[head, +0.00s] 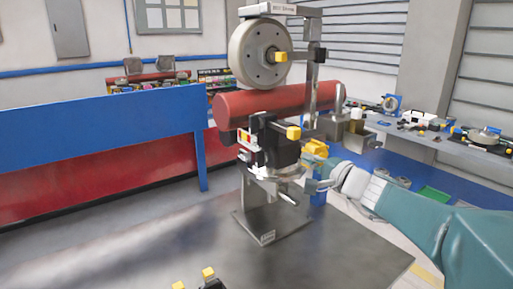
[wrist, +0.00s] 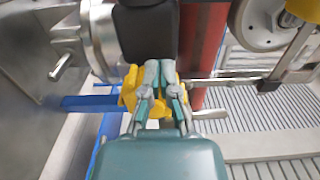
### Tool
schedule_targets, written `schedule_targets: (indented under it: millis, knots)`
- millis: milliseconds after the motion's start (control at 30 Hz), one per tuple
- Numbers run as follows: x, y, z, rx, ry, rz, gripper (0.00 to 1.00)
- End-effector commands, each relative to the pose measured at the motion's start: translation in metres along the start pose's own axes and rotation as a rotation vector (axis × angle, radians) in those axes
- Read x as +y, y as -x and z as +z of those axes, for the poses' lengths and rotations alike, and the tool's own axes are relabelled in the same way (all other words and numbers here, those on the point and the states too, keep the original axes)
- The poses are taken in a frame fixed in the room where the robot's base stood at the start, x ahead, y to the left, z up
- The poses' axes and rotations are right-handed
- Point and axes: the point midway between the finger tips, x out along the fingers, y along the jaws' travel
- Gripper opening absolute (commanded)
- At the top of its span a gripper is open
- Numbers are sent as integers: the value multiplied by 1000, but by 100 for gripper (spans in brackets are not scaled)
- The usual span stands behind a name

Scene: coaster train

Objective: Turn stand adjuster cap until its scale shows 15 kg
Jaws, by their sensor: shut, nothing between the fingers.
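A metal stand (head: 270,222) on the dark plate carries a black block (head: 280,152), a red tube (head: 275,104) and a large grey wheel (head: 258,54). Yellow caps show on the block (head: 293,132) and in front of the wheel (head: 281,57). I cannot tell which is the adjuster cap, and no scale reading is legible. My gripper (head: 312,186) is just right of the stand's lower silver collar. In the wrist view its fingers (wrist: 160,68) are shut and empty, near the black block (wrist: 145,32) and overlapping a yellow part (wrist: 130,92). Contact cannot be told.
A blue and red barrier (head: 100,150) is at left, and a cluttered bench (head: 440,140) is at right.

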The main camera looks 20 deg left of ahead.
Motion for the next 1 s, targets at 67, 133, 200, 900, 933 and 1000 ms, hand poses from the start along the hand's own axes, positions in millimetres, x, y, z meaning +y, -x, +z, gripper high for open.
schedule_targets:
  millis: [67, 133, 200, 900, 933, 1000]
  knots:
    - [0, 0, 0, 0, 0, 0, 0]
    - [0, 0, -1, 0, 0, 0, 0]
    - [0, 0, -2, 0, 0, 0, 0]
    - [2, 1, -8, 3, 0, 1, 0]
    - [2, 1, -9, 3, -1, 1, 0]
    - [3, 1, -9, 4, -1, 0, 0]
